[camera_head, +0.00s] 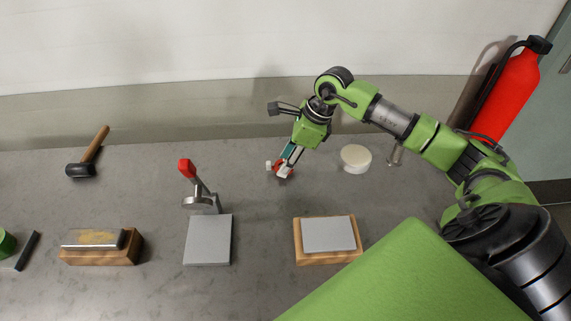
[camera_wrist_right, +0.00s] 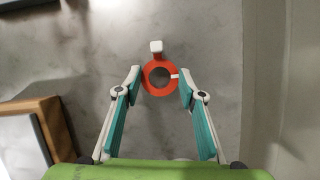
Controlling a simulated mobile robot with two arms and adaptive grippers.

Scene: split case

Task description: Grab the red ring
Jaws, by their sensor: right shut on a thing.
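The red ring (camera_head: 278,172) is at the back middle of the grey worktop in the head view, partly hidden by my right gripper (camera_head: 282,169). In the right wrist view the ring (camera_wrist_right: 159,92) shows its round hole, with a white block at its far side and a small white mark on its right. My right gripper (camera_wrist_right: 161,74) is shut on the ring, one fingertip at each side of it. I cannot tell whether the ring is clear of the worktop. My left gripper is not in view.
A white round disc (camera_head: 356,158) lies right of the ring. A wooden block with a grey plate (camera_head: 328,234) is in front. The wall is close behind.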

